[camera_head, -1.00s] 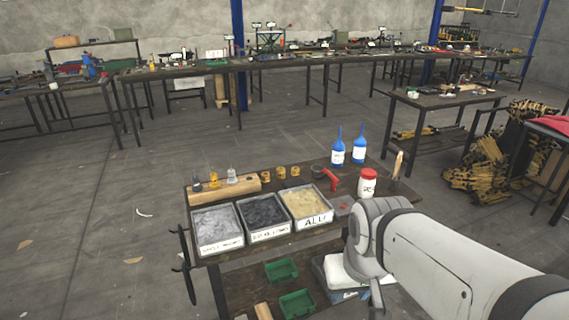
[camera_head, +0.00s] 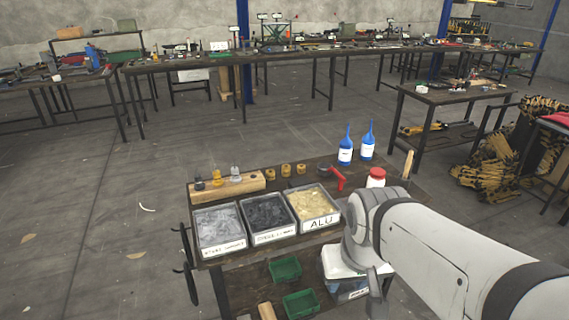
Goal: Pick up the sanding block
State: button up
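I cannot make out a sanding block for certain in the camera_head view. The nearest workbench (camera_head: 330,168) carries a long wooden block (camera_head: 240,186) with small bottles at its back left, and several small tan cylinders (camera_head: 286,170) beside it. My arm reaches in from the lower right, in front of the bench's right side. Part of my arm's end (camera_head: 377,298) shows pointing down beside the bench, but the gripper's fingers cannot be told apart. My arm hides part of the bench's right side.
Three labelled bins (camera_head: 268,217) line the bench's front. Two blue bottles (camera_head: 345,150), a red tool (camera_head: 337,178) and a red-capped jar (camera_head: 376,177) stand behind. Green trays (camera_head: 285,269) sit on the lower shelf. Open floor (camera_head: 90,230) lies left.

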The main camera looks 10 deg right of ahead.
aim_at(303, 180)
jog(key=z, duration=0.45)
jog(key=k, duration=1.25)
jog(key=z, duration=0.5)
jog(key=i, duration=1.75)
jog(key=u, duration=0.9)
jog(key=i, duration=1.05)
jog(key=u, duration=0.5)
jog(key=k, duration=0.95)
jog(key=u, duration=0.15)
jog(key=i, duration=0.5)
jog(key=z, duration=0.05)
